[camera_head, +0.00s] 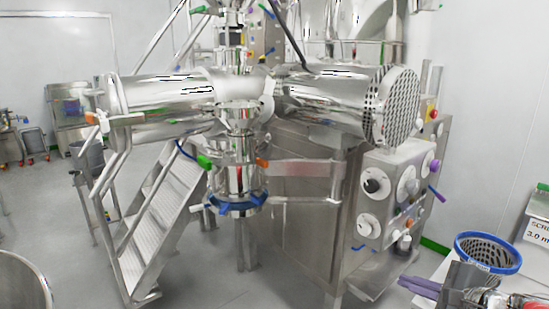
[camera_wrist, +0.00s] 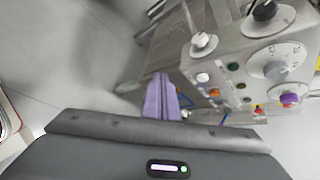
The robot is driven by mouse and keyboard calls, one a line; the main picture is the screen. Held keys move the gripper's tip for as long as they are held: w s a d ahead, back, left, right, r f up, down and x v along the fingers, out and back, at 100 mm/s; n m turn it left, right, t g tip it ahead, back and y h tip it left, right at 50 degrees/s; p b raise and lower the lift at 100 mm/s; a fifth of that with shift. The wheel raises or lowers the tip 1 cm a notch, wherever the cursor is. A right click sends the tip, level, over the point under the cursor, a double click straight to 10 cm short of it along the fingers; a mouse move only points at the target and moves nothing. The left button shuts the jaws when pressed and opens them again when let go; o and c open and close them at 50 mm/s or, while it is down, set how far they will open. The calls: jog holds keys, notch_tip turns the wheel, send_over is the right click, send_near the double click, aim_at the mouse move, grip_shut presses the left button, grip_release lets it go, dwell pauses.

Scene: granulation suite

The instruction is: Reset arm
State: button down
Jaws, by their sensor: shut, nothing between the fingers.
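My gripper (camera_head: 408,283) is at the lower right of the head view, with its purple fingers pointing left. In the wrist view the purple fingers of my gripper (camera_wrist: 161,80) lie together, shut and empty. The gripper is low in front of the machine's control panel (camera_head: 396,192) and looks apart from it. The control panel, with its dials and coloured buttons, also shows at the upper right of the wrist view (camera_wrist: 225,70).
A blue-rimmed perforated screen (camera_head: 488,240) is close beside my arm at the lower right, near a labelled box (camera_head: 538,230). The large steel machine (camera_head: 300,215) and metal stairs (camera_head: 155,230) fill the middle. Grey floor (camera_head: 65,215) is open at left.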

jog(key=s+a+f+n+g+y, duration=0.15)
jog(key=s+a+n+g, duration=0.4)
jog(key=a+n, duration=0.6)
jog(key=s+a+n+h, duration=0.4)
jog(key=s+n+h, duration=0.1)
jog(key=s+n, duration=0.4)
jog(key=shift+s+r+n, duration=0.25)
jog(key=shift+r+n, duration=0.1)
jog(key=shift+n, duration=0.7)
jog(key=c, duration=2.5)
grip_release()
jog(key=shift+g, duration=0.25)
